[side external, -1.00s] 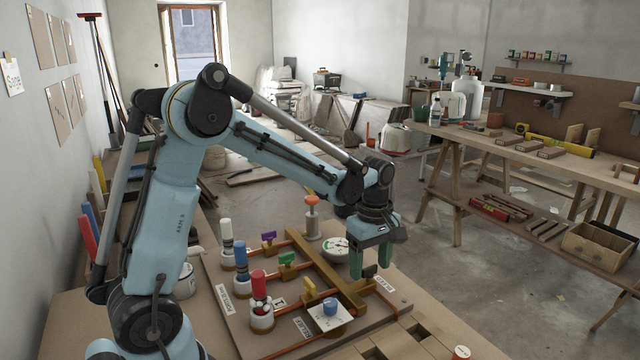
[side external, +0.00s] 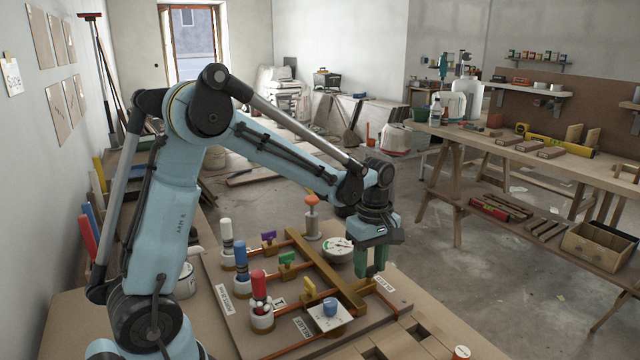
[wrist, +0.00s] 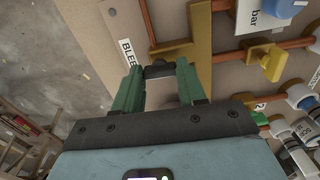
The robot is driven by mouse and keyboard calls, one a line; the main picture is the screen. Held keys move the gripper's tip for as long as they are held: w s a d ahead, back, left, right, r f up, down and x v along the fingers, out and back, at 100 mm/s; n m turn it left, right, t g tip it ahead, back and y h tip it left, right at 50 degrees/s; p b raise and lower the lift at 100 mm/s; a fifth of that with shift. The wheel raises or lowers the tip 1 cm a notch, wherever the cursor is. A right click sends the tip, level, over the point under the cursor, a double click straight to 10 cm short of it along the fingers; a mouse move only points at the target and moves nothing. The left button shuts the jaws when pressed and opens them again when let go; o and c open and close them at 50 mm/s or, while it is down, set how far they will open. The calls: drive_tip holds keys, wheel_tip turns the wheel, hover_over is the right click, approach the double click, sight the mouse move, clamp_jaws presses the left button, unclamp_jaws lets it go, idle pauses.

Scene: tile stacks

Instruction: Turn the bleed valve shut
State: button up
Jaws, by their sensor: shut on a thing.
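The bleed valve's black handle (wrist: 159,72) shows in the wrist view between the green fingertips of my gripper (wrist: 160,68). One finger is at each side of it, and the jaws are shut on it. A white label (wrist: 131,52) with part of the word "BLEED" lies beside the handle. In the side view my gripper (side external: 371,272) points down at the right end of the pipe board (side external: 232,318), and its fingers mostly hide the handle there. The label by this valve (side external: 386,284) shows just right of the fingers.
A brass manifold bar (side external: 318,262) runs left of my gripper. Yellow (side external: 310,292), green (side external: 287,258) and purple (side external: 268,237) valve handles are farther left, with several coloured bottles. The floor right of the board is open.

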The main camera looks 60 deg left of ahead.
sight(370, 267)
drive_tip(key=m, duration=0.4)
drive_tip(key=shift+m, duration=0.3)
drive_tip(key=m, duration=0.4)
drive_tip(key=shift+m, duration=0.3)
drive_tip(key=m, duration=0.4)
drive_tip(key=shift+m, duration=2)
drive_tip(key=o, duration=1.1)
drive_tip(key=shift+c, duration=0.2)
wheel_tip(370, 267, up, 12)
drive_tip(key=shift+r, duration=0.1)
